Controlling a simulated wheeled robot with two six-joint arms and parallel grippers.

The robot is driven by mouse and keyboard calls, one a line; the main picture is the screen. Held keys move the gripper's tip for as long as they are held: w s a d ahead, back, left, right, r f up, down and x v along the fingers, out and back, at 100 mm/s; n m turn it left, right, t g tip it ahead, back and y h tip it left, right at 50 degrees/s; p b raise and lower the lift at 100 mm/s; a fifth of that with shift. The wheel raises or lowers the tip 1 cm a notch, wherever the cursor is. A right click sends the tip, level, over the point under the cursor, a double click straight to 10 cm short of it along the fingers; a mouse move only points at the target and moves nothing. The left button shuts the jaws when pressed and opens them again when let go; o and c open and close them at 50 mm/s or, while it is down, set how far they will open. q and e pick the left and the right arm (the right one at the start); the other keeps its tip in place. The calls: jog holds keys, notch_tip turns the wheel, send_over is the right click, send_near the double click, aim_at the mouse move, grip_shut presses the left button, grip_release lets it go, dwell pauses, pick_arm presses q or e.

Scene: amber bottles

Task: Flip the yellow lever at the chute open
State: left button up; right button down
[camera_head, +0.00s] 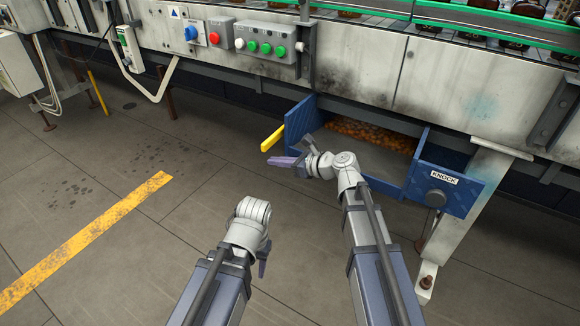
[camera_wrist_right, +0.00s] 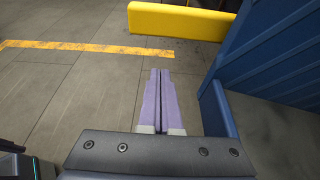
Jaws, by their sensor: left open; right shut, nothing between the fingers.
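The yellow lever (camera_head: 272,139) sticks out to the left from the left wall of the blue chute (camera_head: 299,118) in the head view. In the right wrist view the lever (camera_wrist_right: 180,21) lies across the top, beyond the fingertips. My right gripper (camera_head: 281,164) is shut and empty, with its purple fingers just below the lever in the head view. In the right wrist view the closed fingers (camera_wrist_right: 160,75) point toward the lever, with a gap between. My left gripper (camera_head: 263,264) is open, low in the middle of the head view, away from the chute; its fingers are mostly hidden.
Brown pieces (camera_head: 372,135) lie inside the chute. A button box (camera_head: 266,42) sits above. The floor at left is clear.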

pick_arm(q)
jog(key=shift+r+p, duration=1.2)
jog(key=shift+r, duration=0.7)
pick_arm(e)
jog(key=shift+s+d+r, duration=0.1)
jog(key=shift+r, duration=1.85)
pick_arm(q)
jog(key=shift+r, duration=0.1)
pick_arm(e)
jog(key=shift+r, duration=0.1)
jog(key=shift+r+m+p, duration=0.5)
jog(key=shift+r+p, duration=0.45)
jog(key=shift+p, duration=0.1)
notch_tip(320, 180, up, 11)
jog(key=m+g+y+p, duration=0.2)
jog(key=m+p, duration=0.2)
jog(key=p, duration=0.6)
send_over(271, 145)
jog(key=w+d, duration=0.3)
jog(key=d, duration=0.1)
pick_arm(q)
notch_tip(271, 145, up, 12)
pick_arm(e)
jog(key=shift+s+d+r, duration=0.1)
jog(key=shift+d+r, duration=0.2)
pick_arm(q)
jog(key=shift+s, duration=0.1)
pick_arm(e)
jog(key=shift+m, duration=0.3)
